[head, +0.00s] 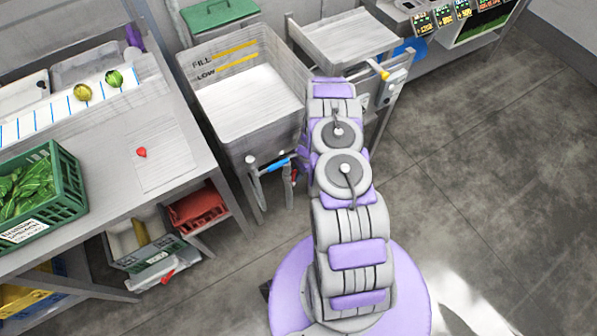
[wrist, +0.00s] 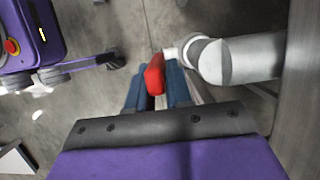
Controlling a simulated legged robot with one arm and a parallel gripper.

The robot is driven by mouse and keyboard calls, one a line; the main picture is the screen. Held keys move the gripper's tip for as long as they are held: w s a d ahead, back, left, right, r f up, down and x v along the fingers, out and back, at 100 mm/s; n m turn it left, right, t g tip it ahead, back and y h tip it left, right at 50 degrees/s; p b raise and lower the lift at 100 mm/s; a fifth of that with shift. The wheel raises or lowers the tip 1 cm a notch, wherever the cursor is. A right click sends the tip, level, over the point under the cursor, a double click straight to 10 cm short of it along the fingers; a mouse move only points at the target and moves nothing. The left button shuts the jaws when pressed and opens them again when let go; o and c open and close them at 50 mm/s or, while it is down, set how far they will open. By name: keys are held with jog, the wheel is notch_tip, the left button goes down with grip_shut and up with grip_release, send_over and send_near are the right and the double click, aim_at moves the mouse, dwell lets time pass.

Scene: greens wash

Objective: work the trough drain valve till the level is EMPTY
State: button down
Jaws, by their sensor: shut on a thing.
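The grey trough (head: 207,125) stands left of my arm in the head view. Its back wall shows yellow FILL and LOW marks. Both marks are uncovered, and a pale, flat surface lies below them; I cannot tell water from bare bottom. In the wrist view my gripper (wrist: 156,92) is shut on the red valve handle (wrist: 154,72), which stands between its blue fingers. A grey pipe (wrist: 250,60) runs just right of it. In the head view a bit of red handle (head: 294,174) shows under the trough's front, beside a blue piece. My arm hides most of the gripper there.
A bench on the left bears a green crate (head: 68,165) of leaves and a small red item (head: 141,152). A red crate (head: 200,207) sits low under it. A side table (head: 345,35) stands right of the trough. The floor (head: 480,170) at right is clear.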

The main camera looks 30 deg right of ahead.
jog(key=shift+a+r+h+p, duration=0.2)
jog(key=shift+a+h+p, duration=0.2)
jog(key=shift+a+p, duration=0.25)
jog(key=shift+d+f+p, duration=0.1)
jog(key=shift+d+p, duration=0.15)
jog(key=shift+p, duration=0.05)
jog(key=shift+a, duration=0.15)
jog(key=c, duration=1.4)
grip_release()
jog(key=shift+a+h, duration=0.3)
